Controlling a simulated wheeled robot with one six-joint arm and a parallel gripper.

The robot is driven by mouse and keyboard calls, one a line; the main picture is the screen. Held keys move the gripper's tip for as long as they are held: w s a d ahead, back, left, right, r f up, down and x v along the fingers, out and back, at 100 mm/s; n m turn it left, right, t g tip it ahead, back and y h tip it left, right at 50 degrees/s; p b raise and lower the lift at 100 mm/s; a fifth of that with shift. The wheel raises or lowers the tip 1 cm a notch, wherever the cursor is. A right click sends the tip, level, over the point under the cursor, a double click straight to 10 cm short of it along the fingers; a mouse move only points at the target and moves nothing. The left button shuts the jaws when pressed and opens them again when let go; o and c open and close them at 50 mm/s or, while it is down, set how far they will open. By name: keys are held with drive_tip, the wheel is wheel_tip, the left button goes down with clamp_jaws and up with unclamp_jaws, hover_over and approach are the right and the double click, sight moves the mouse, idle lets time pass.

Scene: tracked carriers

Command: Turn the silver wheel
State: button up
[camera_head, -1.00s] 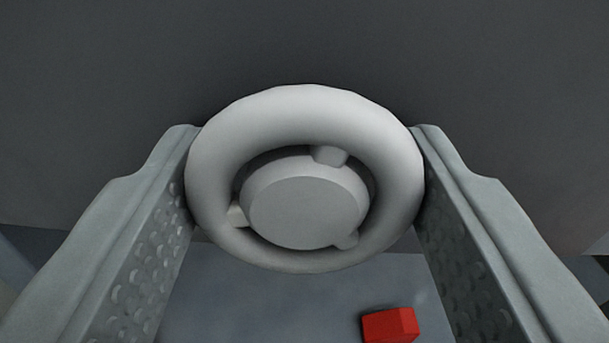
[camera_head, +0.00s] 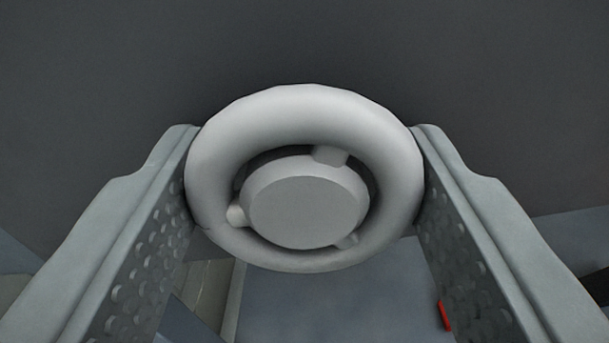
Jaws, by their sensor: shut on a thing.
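The silver wheel (camera_head: 305,106) is a thick pale grey ring with a round hub (camera_head: 307,205) and three short spokes. It fills the middle of the view. My gripper (camera_head: 305,165) is shut on the wheel, with one finger against the left side of the rim and the other against the right side. The inner faces of both fingers are dimpled. What carries the wheel behind the hub is hidden.
A dark grey panel (camera_head: 300,45) stands behind the wheel and fills the upper view. Below is a grey-blue surface (camera_head: 320,300) with a red piece (camera_head: 444,315) beside the right finger. A pale strip (camera_head: 207,290) and a dark shape show at lower left.

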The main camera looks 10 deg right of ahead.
drive_tip(key=o, duration=1)
drive_tip(key=shift+c, duration=0.2)
drive_tip(key=v, duration=1.7)
drive_tip(key=shift+s, duration=0.2)
drive_tip(key=shift+a+f, duration=0.15)
